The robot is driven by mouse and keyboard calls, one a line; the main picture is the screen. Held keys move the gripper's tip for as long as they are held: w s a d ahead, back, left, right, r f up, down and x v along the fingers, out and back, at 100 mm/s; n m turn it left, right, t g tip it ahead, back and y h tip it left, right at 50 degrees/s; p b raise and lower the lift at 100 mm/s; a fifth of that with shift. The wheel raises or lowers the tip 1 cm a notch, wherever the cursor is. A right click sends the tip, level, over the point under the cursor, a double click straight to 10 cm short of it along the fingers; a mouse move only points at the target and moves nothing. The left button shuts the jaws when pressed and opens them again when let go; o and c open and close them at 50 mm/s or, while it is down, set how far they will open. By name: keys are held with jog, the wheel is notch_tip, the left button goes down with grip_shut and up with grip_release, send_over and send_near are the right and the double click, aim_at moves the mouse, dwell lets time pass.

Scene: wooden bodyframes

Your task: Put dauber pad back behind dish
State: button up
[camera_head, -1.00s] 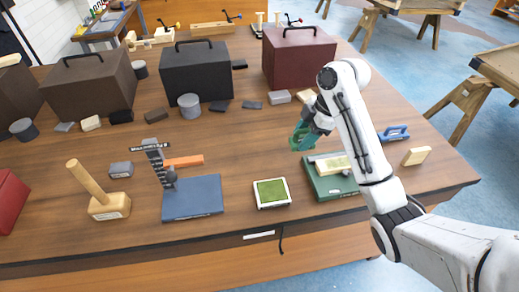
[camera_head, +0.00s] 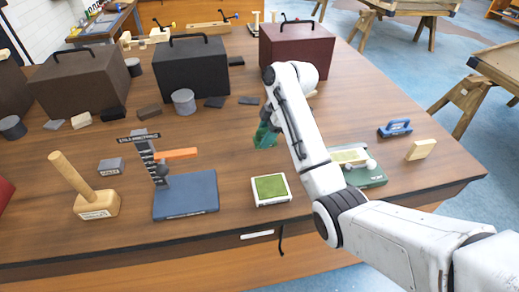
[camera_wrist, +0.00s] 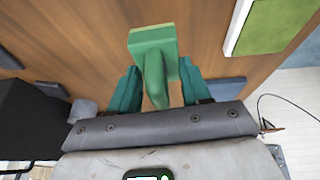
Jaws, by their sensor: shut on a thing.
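The dauber pad is a green block with a curved green handle; in the wrist view the dauber pad (camera_wrist: 152,40) is gripped by its handle between my teal fingers. My gripper (camera_wrist: 153,82) is shut on it. In the head view my gripper (camera_head: 264,136) is behind the dish, towards the far side of the table, partly hidden by my arm. The dish (camera_head: 270,203) is a white-rimmed square with a green top, near the table's front edge. Its corner shows in the wrist view (camera_wrist: 238,25). I cannot tell whether the pad touches the table.
A blue base with a dark upright (camera_head: 186,207) stands left of the dish, and a green base (camera_head: 372,178) right of it, partly behind my arm. A black case (camera_head: 195,75) and a dark red case (camera_head: 296,48) stand at the back. Bare wood surrounds the dish.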

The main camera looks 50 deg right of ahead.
jog(key=shift+w+a+f, duration=0.2)
jog(key=shift+w+f, duration=0.6)
jog(key=shift+w, duration=0.05)
jog(key=shift+w+f+p, duration=0.15)
jog(key=shift+f+p, duration=0.5)
jog(key=shift+f, duration=1.15)
jog(key=o, duration=0.9)
jog(key=shift+o, duration=0.2)
jog(key=shift+r, duration=0.1)
jog(key=v, duration=1.2)
